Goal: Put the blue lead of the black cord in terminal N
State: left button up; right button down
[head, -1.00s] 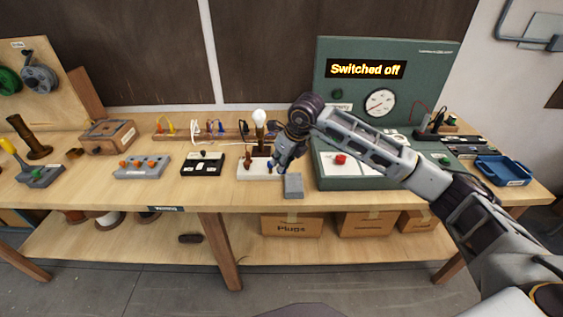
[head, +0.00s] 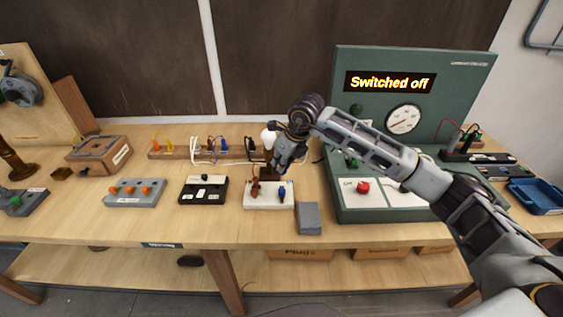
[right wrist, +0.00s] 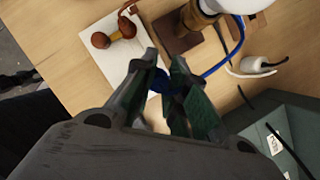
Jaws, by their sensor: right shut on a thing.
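My right gripper (head: 278,172) is shut on a blue piece (right wrist: 158,80) at the white terminal block (head: 268,204). A blue wire (right wrist: 226,60) runs from near its fingertips toward the lamp base. The fingers cover much of the blue piece, and I cannot tell whether it sits in a terminal. A brown piece (head: 255,188) and a blue piece (head: 282,193) stand on the block. The terminal lettering is not readable. The lamp's white bulb (head: 268,138) is behind the block. I cannot make out the black cord surely. My left gripper is not in view.
A grey block (head: 308,218) lies right of the terminal block. The green test panel (head: 410,75) reads "Switched off", with a red button (head: 362,187) on its base. A black switch box (head: 203,190) and a grey connector block (head: 135,192) stand left. The bench front is mostly clear.

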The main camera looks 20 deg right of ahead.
aim_at(284, 172)
jog(key=shift+r, duration=0.1)
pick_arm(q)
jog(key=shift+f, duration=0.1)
pick_arm(e)
jog(key=shift+f, duration=0.25)
